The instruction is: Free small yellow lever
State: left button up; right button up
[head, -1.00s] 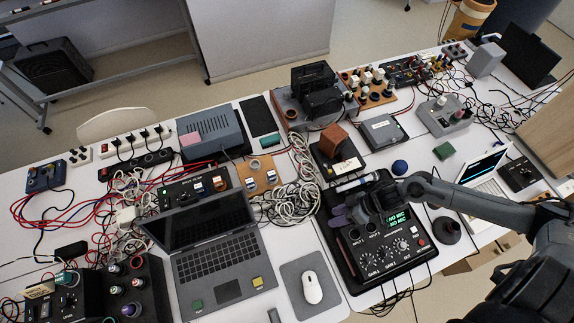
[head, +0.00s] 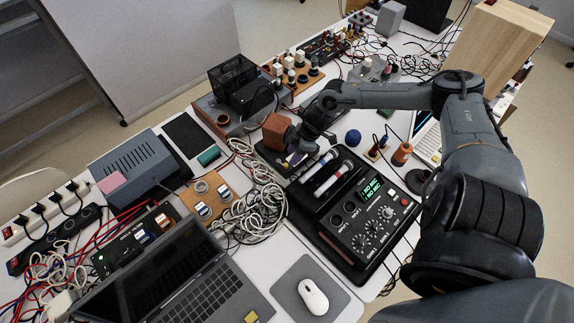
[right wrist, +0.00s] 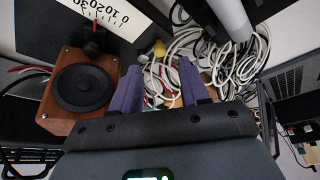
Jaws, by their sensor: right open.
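A small yellow knob-like piece (right wrist: 158,48), likely the lever, shows in the right wrist view beside a grey piece, just beyond my fingertips. My left gripper is out of view.
A black mixer (head: 370,222) with a green display and two white-and-dark tubes (head: 325,170) stands close to the gripper. Tangled white cables (head: 258,195) lie left of it. A laptop (head: 170,275) and a mouse (head: 313,297) are nearer the front.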

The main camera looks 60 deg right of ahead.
aim_at(286, 164)
jog(key=shift+b+x, duration=0.65)
jog(key=shift+x, duration=2.45)
jog(key=shift+a, duration=0.1)
grip_shut()
